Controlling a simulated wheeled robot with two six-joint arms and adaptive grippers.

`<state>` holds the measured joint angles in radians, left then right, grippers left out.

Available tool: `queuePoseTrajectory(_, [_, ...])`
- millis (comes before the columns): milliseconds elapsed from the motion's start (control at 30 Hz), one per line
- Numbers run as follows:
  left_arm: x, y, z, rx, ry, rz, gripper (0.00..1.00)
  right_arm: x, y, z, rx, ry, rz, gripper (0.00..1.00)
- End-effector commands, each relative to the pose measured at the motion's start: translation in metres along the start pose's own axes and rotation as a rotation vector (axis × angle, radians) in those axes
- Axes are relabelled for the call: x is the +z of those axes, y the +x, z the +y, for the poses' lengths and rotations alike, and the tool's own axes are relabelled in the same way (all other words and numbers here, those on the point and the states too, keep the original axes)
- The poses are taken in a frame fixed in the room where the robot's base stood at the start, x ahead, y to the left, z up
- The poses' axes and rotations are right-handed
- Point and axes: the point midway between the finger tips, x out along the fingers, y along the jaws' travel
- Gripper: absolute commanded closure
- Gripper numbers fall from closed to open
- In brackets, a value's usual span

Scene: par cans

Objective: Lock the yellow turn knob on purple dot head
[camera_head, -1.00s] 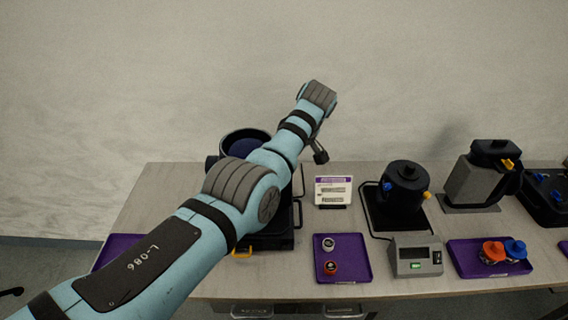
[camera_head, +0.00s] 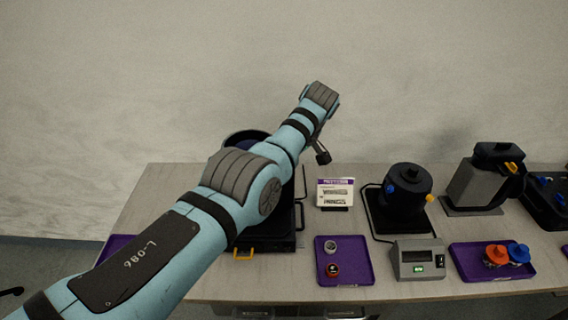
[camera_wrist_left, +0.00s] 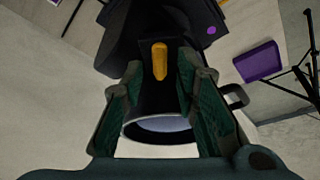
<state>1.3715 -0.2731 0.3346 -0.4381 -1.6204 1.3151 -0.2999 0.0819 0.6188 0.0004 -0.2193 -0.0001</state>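In the left wrist view, a black head with a purple dot (camera_wrist_left: 211,30) fills the upper middle. Its yellow turn knob (camera_wrist_left: 160,61) is a narrow upright bar on the black body. My left gripper (camera_wrist_left: 164,78) is open, its two green-padded fingers on either side of the knob. I see no clear contact with the knob. In the head view, my left arm covers much of the left black head (camera_head: 245,137), and its gripper fingers are hidden. My right gripper is not in view.
Purple trays (camera_head: 345,274) (camera_head: 465,270) lie along the table (camera_head: 160,185) front. A small grey display box (camera_head: 418,259) stands between them. A purple-topped sign (camera_head: 335,192) stands mid-table.

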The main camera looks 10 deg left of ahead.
Motion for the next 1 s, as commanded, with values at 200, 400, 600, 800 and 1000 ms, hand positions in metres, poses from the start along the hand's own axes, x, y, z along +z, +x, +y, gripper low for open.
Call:
queuePoseTrajectory(200, [0.000, -0.036, 0.001, 0.005, -0.001, 0.000, 0.72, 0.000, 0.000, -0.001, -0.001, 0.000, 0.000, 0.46])
queuePoseTrajectory(400, [-0.002, -0.091, 0.000, 0.003, -0.001, 0.001, 0.72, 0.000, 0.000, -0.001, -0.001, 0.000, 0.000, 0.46])
queuePoseTrajectory(600, [-0.003, -0.116, -0.001, -0.001, -0.002, -0.001, 0.72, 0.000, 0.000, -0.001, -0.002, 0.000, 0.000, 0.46])
queuePoseTrajectory(800, [-0.003, -0.117, -0.001, -0.001, -0.002, -0.002, 0.72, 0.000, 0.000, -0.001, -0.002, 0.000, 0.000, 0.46])
queuePoseTrajectory(1000, [-0.001, -0.118, 0.001, 0.001, 0.002, -0.002, 0.72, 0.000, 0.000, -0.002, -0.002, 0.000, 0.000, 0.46])
